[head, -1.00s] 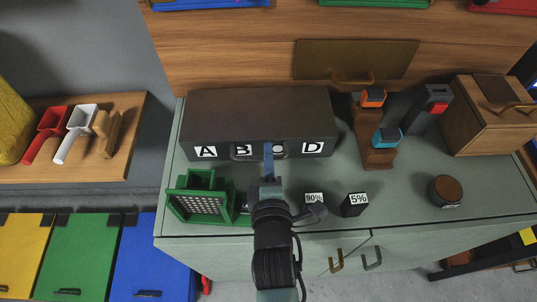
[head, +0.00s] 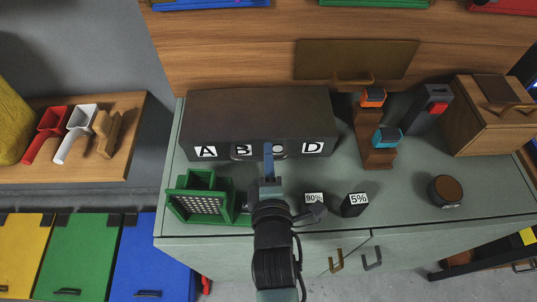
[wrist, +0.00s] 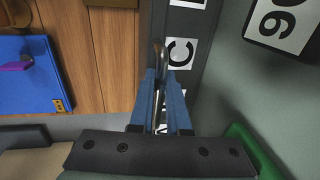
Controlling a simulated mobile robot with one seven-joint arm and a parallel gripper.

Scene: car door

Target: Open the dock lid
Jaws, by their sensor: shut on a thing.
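The dock is a long dark box (head: 260,110) at the back left of the grey-green cabinet top, with its top closed. Its front carries white labels A, B and D in the head view; the label C (wrist: 181,54) shows in the wrist view. A metal handle (head: 240,152) sits on the front around the B and C labels. My gripper (head: 268,149) reaches the front middle of the box. Its blue fingers (wrist: 163,80) are shut on the metal handle bar in the wrist view. The arm hides part of the handle and the C label in the head view.
A green crate (head: 199,200) stands left of my arm. Beyond are a wooden stand (head: 374,135), a round brown-topped item (head: 445,190) and a wooden box (head: 490,115). Wooden boards rise behind.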

